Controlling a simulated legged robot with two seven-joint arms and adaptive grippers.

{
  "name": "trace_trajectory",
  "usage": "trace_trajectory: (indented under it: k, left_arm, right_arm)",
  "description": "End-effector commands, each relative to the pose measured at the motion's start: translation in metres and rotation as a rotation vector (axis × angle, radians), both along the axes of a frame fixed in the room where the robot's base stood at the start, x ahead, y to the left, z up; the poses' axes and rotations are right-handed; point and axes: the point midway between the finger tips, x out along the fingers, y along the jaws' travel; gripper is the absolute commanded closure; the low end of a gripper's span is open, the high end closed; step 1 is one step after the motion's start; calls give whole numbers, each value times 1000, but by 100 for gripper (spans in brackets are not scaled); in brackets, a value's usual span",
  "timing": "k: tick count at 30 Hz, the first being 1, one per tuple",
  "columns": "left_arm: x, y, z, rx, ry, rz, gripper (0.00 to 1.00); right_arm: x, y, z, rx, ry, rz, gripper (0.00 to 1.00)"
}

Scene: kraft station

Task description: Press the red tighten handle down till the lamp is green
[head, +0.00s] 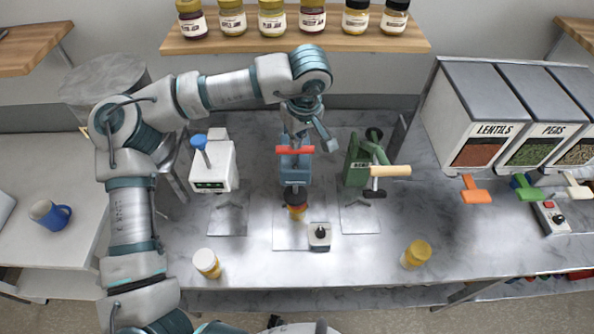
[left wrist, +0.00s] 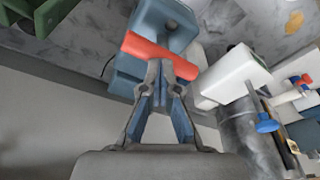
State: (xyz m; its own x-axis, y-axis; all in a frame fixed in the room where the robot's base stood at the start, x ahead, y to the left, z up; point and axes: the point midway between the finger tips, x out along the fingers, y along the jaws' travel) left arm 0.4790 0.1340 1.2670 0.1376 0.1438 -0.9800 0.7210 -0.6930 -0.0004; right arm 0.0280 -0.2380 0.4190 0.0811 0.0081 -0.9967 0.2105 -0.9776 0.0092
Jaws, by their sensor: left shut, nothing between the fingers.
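The red handle (head: 294,150) is a crossbar on the blue capping machine (head: 296,172) in the middle of the bench. It also shows in the left wrist view (left wrist: 158,54), across the top of the blue body. My left gripper (head: 301,138) is shut and empty at the handle, its fingers pointing down. In the left wrist view its closed fingertips (left wrist: 161,72) overlap the bar's near side; I cannot tell whether they touch. A jar with a dark lid (head: 297,205) stands under the machine. I cannot make out a lit lamp on it. My right gripper is not in view.
A white machine (head: 214,168) with a blue knob stands left, a green machine (head: 360,160) with a wooden handle right. A small dial box (head: 319,237) sits in front. A jar shelf (head: 300,38) hangs behind.

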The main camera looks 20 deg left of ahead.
Motion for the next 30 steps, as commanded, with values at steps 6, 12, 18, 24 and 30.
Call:
trace_trajectory:
  k: [6, 12, 18, 24, 30]
  left_arm:
    - [0, -4, -13, -2, 3, -3, 100]
    - [0, -5, -8, -2, 3, -3, 100]
    - [0, -5, 16, -3, 2, -2, 100]
    - [0, -5, 38, -2, 1, -2, 100]
    - [0, -5, 61, -3, 0, -1, 100]
  right_arm:
    - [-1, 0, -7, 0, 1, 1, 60]
    - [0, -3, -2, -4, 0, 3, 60]
    - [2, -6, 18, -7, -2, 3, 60]
    - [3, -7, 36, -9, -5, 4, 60]
    - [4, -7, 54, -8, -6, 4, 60]
